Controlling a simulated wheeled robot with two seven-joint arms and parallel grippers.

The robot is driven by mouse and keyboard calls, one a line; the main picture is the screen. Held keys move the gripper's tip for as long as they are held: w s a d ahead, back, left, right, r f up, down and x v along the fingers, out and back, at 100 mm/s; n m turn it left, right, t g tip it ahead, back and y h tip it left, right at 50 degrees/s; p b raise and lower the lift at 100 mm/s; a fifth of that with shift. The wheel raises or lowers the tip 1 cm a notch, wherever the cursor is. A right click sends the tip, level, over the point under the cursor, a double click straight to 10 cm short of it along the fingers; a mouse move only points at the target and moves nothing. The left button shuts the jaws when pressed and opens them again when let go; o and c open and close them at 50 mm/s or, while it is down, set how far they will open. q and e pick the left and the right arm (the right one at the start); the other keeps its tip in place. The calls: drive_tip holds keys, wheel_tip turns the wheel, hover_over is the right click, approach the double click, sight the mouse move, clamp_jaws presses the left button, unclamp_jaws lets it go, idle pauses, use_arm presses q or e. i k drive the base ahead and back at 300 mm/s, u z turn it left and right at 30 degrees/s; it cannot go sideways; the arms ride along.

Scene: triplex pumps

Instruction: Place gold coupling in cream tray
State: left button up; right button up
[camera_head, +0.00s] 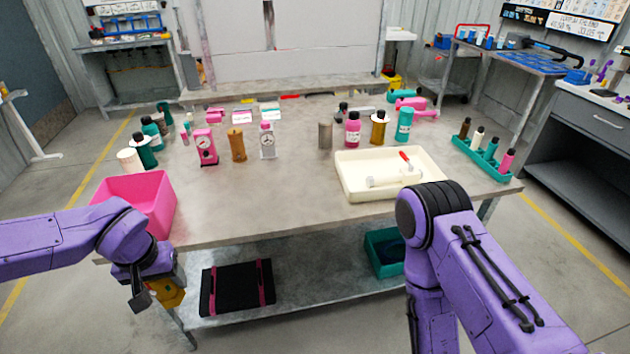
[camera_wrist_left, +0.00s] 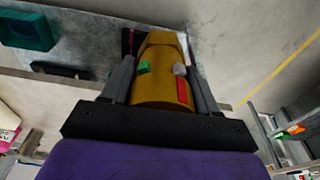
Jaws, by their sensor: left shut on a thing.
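The gold coupling (camera_head: 170,293) hangs in my left gripper (camera_head: 157,288), in front of the table's left front corner and below the tabletop. In the left wrist view the coupling (camera_wrist_left: 160,88) sits between both fingers of the gripper (camera_wrist_left: 158,92), which are shut on it. It carries small green, grey and red patches. The cream tray (camera_head: 352,187) lies on the right half of the tabletop, far to the right of my left gripper. It holds a white roller-like item (camera_head: 393,178) and a small red-tipped item (camera_head: 405,159). My right gripper is not in view.
A pink bin (camera_head: 148,204) stands at the table's left front corner, close to my left arm. Bottles and gauges (camera_head: 205,147) line the back. A teal rack (camera_head: 482,158) is at the right. The tabletop's (camera_head: 260,205) front middle is clear.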

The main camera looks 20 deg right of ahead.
sight(358, 171)
drive_tip(key=z, duration=0.4)
drive_tip(key=i, duration=0.95)
drive_tip(key=z, duration=0.95)
drive_tip(key=i, duration=0.65)
drive_tip(key=z, duration=0.3)
